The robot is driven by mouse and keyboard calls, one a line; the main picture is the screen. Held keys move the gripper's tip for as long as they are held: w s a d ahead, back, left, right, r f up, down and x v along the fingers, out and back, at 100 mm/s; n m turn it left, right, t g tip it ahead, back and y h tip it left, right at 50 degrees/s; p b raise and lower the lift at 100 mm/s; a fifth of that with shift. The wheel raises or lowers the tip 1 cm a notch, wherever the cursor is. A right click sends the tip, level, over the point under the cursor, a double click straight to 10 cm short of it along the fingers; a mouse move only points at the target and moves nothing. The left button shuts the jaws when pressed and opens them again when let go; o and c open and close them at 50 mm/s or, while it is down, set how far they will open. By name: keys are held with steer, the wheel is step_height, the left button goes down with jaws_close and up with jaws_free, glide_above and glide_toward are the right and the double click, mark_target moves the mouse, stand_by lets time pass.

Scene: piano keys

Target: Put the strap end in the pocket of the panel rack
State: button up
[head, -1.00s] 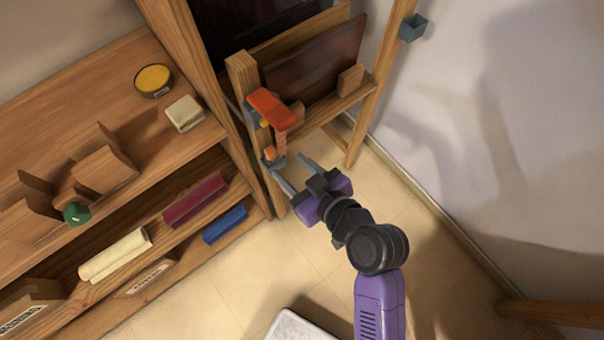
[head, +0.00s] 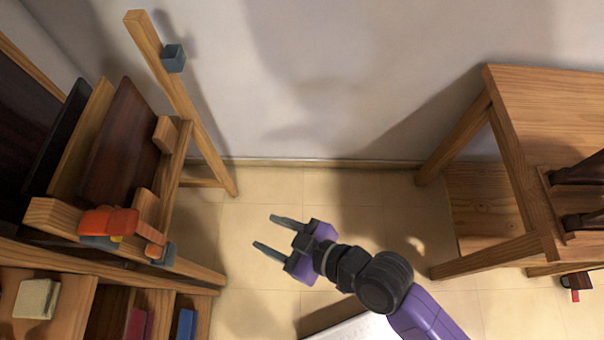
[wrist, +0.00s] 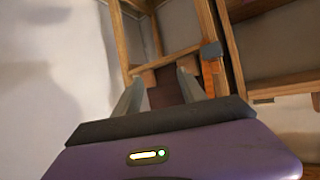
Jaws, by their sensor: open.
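The panel rack (head: 188,262) stands at the left in the head view, with dark panels (head: 120,135) leaning in it. An orange-red strap (head: 112,222) lies over its near corner. The strap's small orange end (head: 154,251) shows at a blue-grey pocket (head: 168,256) on the near post; I cannot tell how deep it sits. In the wrist view the orange strap (wrist: 208,80) runs to the blue-grey pocket (wrist: 211,50). My gripper (head: 265,233) is open and empty, to the right of the rack and apart from it.
A second blue-grey pocket (head: 173,58) is on the rack's far post. A shelf with a cream block (head: 36,298) is at the lower left. A wooden table (head: 560,110) stands right. Tiled floor (head: 320,195) is clear between.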

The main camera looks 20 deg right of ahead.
steer(key=s+d+r+m+t+h, duration=0.2)
steer(key=s+d+m+h, duration=0.1)
steer(key=s+d, duration=0.3)
steer(key=s+d+r+m+t+h, duration=0.1)
steer(key=s+d+m+t+h, duration=0.15)
steer(key=d, duration=0.55)
steer(key=s+d+r+m+t+h, duration=0.1)
steer(key=s+d+r, duration=0.3)
steer(key=s+r, duration=0.4)
steer(key=shift+s+d+r+m+h, duration=0.15)
steer(key=shift+r+m+h, duration=0.5)
steer(key=shift+r+h, duration=0.15)
